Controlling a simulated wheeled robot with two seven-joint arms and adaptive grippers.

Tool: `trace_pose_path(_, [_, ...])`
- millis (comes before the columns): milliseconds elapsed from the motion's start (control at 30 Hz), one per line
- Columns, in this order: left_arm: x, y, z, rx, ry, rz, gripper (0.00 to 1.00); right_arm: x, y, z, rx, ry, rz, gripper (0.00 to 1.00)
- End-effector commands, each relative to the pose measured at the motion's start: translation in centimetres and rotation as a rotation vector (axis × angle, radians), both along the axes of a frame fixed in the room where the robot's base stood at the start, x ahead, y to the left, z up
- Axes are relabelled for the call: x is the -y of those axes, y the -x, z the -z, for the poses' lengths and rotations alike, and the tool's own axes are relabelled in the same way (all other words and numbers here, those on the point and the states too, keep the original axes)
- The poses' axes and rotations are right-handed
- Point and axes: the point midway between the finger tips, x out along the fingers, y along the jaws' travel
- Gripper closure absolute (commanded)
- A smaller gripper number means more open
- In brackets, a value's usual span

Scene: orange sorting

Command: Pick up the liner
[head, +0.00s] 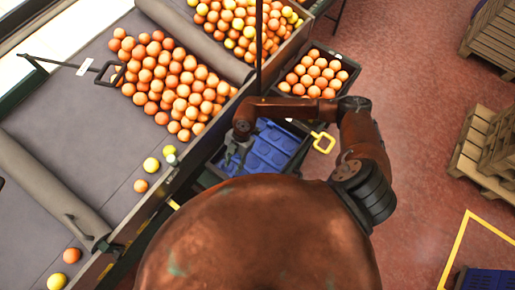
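A blue moulded liner (268,150) with rounded pockets lies in a dark crate beside the sorting table. My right arm reaches over the crate, and its grey gripper (236,154) points down at the liner's left side. Its fingers look apart with nothing visible between them. I cannot tell whether they touch the liner. My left gripper is not in view.
A filled crate (345,63) stands behind the liner. Pallets (488,145) stand far right; the red floor between is clear.

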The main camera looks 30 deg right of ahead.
Motion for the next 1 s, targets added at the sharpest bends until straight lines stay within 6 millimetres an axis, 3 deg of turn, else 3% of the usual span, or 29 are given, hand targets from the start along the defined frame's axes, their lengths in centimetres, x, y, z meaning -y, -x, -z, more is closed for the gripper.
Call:
trace_pose_path(400, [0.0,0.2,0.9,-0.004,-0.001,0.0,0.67,-2.1,0.8,4.5,0.0,-0.003,-0.003,0.68])
trace_pose_path(633, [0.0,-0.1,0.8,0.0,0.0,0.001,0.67,-2.2,0.8,4.5,0.001,-0.004,-0.004,0.69])
trace_pose_path(1000, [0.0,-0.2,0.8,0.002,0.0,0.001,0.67,-2.2,0.8,4.5,0.001,-0.004,-0.004,0.94])
